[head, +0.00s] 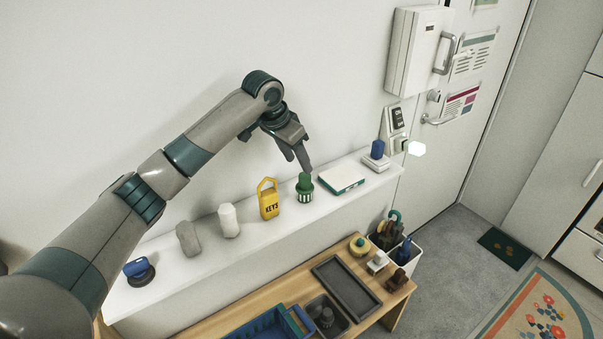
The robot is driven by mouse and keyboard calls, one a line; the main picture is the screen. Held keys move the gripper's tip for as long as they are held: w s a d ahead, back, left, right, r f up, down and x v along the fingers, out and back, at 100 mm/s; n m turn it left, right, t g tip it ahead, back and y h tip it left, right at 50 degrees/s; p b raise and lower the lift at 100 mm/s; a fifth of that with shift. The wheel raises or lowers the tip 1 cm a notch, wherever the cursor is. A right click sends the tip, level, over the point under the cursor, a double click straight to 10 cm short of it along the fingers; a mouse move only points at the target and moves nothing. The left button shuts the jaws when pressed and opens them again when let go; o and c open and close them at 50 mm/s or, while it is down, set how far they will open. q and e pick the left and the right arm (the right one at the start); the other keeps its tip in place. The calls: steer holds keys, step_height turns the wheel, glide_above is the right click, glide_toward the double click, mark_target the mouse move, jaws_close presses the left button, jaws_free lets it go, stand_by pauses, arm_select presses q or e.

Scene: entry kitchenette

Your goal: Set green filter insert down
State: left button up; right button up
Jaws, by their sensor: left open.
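The green filter insert (305,188) stands upright on the white wall shelf (255,233), between a yellow key tag and a white-and-green flat box. It has a green top and a striped green-and-white lower part. My left gripper (303,165) is open just above and behind its top, fingers pointing down. I cannot tell whether a fingertip touches it. My right gripper is not in view.
On the shelf stand a yellow key holder (268,199), a white cylinder (229,221), a grey cylinder (188,239), a blue-handled item (138,270), a flat box (341,178) and a blue block (377,149). Below is a wooden bench (385,305) with trays.

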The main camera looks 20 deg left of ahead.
arm_select(q)
steer(key=shift+b+v, duration=0.4)
steer(key=shift+v, duration=1.7)
